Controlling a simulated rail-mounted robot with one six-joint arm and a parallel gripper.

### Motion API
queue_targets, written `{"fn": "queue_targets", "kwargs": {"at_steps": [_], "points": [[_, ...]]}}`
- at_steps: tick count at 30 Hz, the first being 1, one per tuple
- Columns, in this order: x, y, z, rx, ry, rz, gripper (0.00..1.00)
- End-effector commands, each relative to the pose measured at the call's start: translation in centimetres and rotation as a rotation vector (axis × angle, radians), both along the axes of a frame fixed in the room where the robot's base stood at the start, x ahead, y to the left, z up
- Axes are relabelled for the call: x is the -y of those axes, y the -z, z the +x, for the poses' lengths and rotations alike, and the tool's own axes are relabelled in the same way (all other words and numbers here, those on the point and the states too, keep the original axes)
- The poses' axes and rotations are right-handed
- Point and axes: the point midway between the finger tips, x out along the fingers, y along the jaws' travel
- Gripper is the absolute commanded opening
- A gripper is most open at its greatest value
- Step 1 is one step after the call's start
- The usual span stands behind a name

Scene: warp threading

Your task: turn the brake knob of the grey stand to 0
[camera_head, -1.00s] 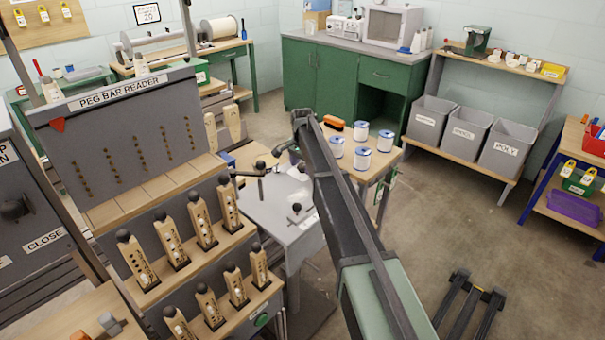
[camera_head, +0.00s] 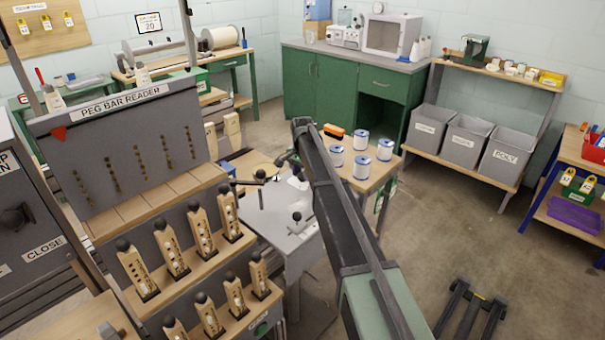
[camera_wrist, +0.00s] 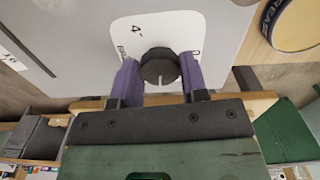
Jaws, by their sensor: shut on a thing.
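The brake knob (camera_wrist: 160,58) is dark and round, set on a white dial plate (camera_wrist: 204,24) on the grey stand (camera_wrist: 78,22) in the wrist view. A "4" shows at the plate's upper left; other lettering is partly hidden by my fingers. A pale line on the knob's near side points down the picture, toward my gripper's body. My gripper (camera_wrist: 160,72) has its two purple fingers shut on the knob, one on each side.
Beside the stand is a wooden table with several white-and-blue spools (camera_head: 361,166) and an orange brush (camera_head: 333,131). The peg bar reader (camera_head: 125,150) with wooden pegs stands at left. A round tin (camera_wrist: 292,22) is close at upper right.

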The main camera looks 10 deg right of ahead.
Motion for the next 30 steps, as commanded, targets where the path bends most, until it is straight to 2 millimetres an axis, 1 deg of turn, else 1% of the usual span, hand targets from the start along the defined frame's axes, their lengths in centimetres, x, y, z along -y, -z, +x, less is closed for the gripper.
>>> {"fn": "queue_targets", "kwargs": {"at_steps": [8, 30], "points": [[0.01, 0.01, -0.03, 0.000, -0.223, 0.000, 0.17], [0.07, 0.02, -0.05, 0.000, -0.927, 0.000, 0.17]]}}
